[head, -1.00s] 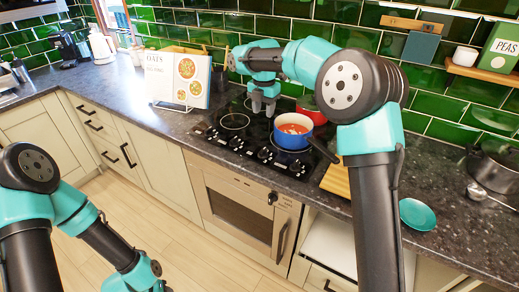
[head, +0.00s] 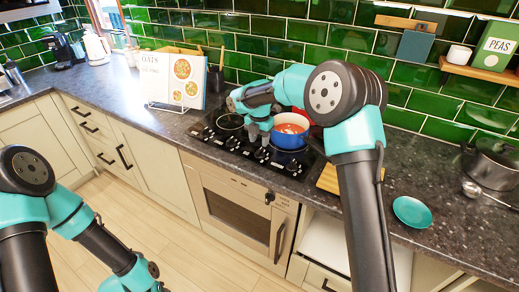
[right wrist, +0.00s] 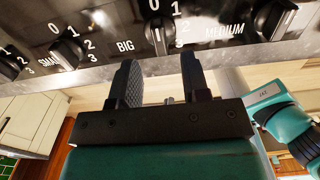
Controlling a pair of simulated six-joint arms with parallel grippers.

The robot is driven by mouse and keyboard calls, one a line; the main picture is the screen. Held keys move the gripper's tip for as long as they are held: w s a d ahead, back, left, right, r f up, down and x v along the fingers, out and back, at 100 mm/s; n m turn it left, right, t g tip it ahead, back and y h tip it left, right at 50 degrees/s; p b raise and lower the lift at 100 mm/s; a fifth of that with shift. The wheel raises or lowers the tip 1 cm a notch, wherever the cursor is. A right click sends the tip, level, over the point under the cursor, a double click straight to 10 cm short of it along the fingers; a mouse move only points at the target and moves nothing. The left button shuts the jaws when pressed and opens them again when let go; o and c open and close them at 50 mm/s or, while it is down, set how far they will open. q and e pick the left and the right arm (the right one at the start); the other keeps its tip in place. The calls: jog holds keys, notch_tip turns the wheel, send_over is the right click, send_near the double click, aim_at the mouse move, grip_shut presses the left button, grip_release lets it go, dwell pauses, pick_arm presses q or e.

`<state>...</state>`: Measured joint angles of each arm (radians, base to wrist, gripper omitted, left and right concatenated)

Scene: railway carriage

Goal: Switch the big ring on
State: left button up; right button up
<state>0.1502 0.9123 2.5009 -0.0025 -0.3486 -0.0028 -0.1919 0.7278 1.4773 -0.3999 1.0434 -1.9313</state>
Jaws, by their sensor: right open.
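The black hob (head: 203,134) has a row of knobs along its front edge. In the right wrist view, the knob (right wrist: 160,34) to the right of the word BIG has 0 to 3 printed around it and seems to point to 0. My right gripper (right wrist: 159,60) is open and empty. In that view its fingers lie either side of the knob's line, just short of it, with no contact visible. In the head view my right gripper (head: 259,138) is over the hob's front, beside the blue pot. My left gripper is not visible; only its arm shows.
The blue pot (head: 290,133) of red food stands on the hob, its dark handle towards the front right. Other knobs flank the BIG one: the SMALL knob (right wrist: 71,47) and MEDIUM knob (right wrist: 273,18). A cookbook (head: 178,80) stands left of the hob.

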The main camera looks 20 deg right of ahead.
aim_at(259, 150)
notch_tip(259, 150, down, 5)
dwell(0.3)
grip_shut()
dwell(0.4)
